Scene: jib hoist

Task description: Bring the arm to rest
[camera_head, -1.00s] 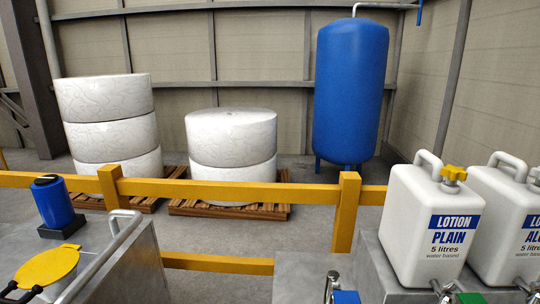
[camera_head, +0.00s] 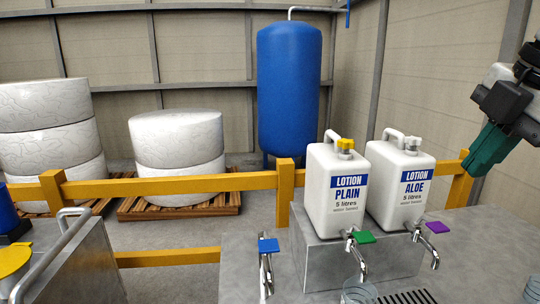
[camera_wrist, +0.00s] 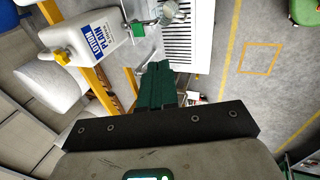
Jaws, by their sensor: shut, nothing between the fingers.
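My gripper (camera_head: 478,166) is at the right edge of the head view, its dark green fingers angled down to the left. The fingers are together with nothing between them. In the wrist view the green fingers (camera_wrist: 161,68) also show closed and empty. In the head view the gripper appears to the right of the lotion containers and apart from them. Most of my arm is out of the picture.
The plain lotion container (camera_head: 334,192) and the aloe lotion container (camera_head: 400,188) stand on a grey block above taps. A yellow rail (camera_head: 215,183) runs behind. Further back are a blue tank (camera_head: 289,85) and white rolls on pallets.

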